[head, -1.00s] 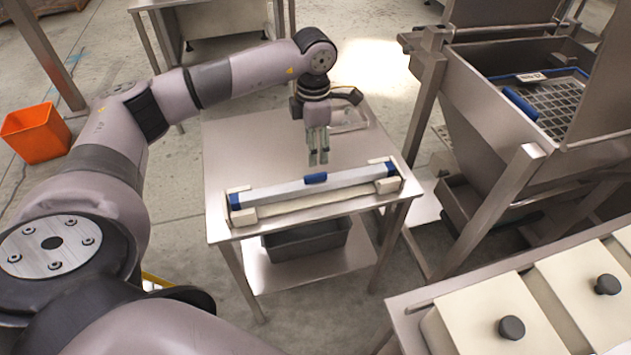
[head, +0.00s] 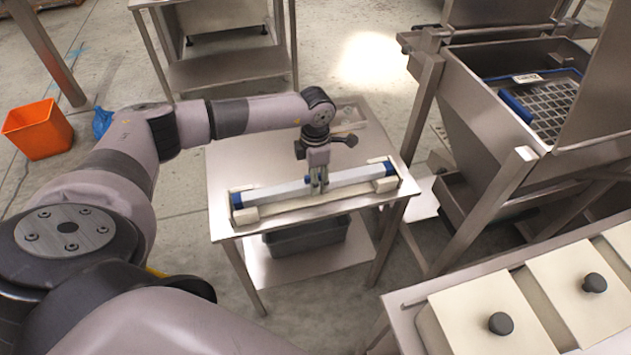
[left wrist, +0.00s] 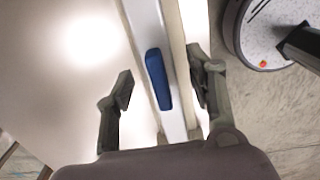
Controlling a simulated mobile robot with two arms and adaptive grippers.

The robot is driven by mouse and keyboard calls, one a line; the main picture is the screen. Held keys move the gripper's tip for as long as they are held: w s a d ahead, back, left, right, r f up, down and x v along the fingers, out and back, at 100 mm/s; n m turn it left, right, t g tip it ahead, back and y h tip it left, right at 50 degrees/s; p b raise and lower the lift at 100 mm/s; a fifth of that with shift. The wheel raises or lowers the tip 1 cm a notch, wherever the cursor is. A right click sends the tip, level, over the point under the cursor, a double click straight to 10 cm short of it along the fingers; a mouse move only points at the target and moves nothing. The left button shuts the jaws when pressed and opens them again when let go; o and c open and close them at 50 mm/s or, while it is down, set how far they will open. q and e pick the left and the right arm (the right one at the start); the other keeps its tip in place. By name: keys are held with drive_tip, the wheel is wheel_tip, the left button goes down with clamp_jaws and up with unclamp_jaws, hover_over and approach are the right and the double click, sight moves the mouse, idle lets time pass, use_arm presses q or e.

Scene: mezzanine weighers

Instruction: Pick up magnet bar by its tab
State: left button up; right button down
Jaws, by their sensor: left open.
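The magnet bar (head: 274,195) is a long pale bar with blue ends, lying across cream end rests on the small steel table (head: 235,165). Its blue tab (left wrist: 158,79) shows in the left wrist view on top of the bar; in the head view my gripper mostly covers it. My left gripper (head: 319,186) points down over the middle of the bar at the tab. In the left wrist view the fingers of this gripper (left wrist: 160,92) are apart, one on each side of the bar and tab, with nothing held. My right gripper is not in view.
A grey bin (head: 305,238) is on the table's lower shelf. A steel hopper with a grid (head: 550,105) stands at the right. A counter with cream lidded boxes (head: 470,320) is at the lower right. An orange bin (head: 38,130) is on the floor at the left.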

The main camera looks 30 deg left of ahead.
use_arm(q)
clamp_jaws()
idle(0.5)
idle(0.4)
drive_tip(key=shift+w+r, duration=0.15)
